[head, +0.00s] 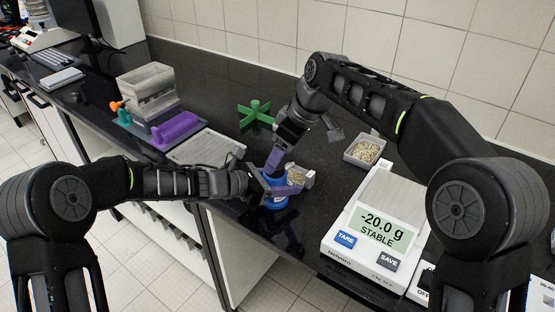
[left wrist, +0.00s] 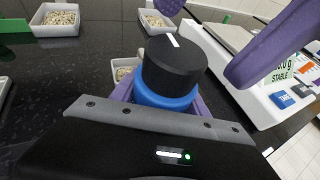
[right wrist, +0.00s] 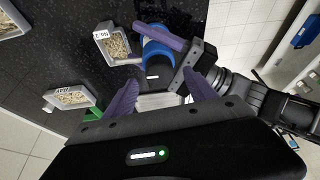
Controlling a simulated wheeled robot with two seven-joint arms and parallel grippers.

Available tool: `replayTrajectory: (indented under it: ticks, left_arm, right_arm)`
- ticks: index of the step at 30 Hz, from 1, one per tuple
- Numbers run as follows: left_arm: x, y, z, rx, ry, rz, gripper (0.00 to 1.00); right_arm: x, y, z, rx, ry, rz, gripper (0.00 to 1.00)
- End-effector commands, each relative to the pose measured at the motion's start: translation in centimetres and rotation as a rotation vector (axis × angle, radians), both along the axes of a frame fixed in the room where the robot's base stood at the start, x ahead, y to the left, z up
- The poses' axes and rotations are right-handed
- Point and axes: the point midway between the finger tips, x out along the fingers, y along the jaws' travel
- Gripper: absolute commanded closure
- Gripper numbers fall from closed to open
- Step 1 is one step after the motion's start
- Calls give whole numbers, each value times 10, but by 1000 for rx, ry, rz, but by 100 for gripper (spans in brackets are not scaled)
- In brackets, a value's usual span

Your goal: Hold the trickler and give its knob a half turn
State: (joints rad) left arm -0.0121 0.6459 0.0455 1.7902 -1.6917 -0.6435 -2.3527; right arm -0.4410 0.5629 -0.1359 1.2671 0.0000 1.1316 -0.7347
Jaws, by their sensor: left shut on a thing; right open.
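The trickler shows as a blue body (head: 277,203) low at the counter's front, with a black knob (left wrist: 175,65) carrying a white mark. My left gripper (head: 268,188) is shut on the blue body (left wrist: 165,99), its purple fingers on either side in the left wrist view. My right gripper (right wrist: 161,77) is open, its purple fingers spread toward either side of the knob (right wrist: 158,71). No contact between them and the knob shows. In the head view the right gripper and left fingers hide the knob.
A small grain tray (right wrist: 117,61) stands beside the trickler. Another grain tray (head: 362,161) sits farther back. The balance (head: 345,236) at right reads -20.0 g, stable. A green cross-shaped piece (head: 256,113), a sieve device (head: 146,84) and a grey ribbed plate (head: 207,147) lie left.

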Motion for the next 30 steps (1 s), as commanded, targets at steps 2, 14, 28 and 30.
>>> replayTrajectory:
  ticks: [2, 14, 28, 30]
  left_arm:
    - [0, 0, 0, 0, 1, 0, 100]
    - [0, 0, 0, 0, 1, 0, 100]
    - [0, 0, 0, 0, 1, 0, 100]
    - [0, 0, 0, 0, 1, 0, 100]
  right_arm:
    - [2, 4, -11, -1, 3, 1, 35]
    - [5, 8, -23, 0, 0, -1, 35]
    - [5, 8, -23, 1, 0, -1, 69]
    - [5, 8, -23, 1, 0, -1, 75]
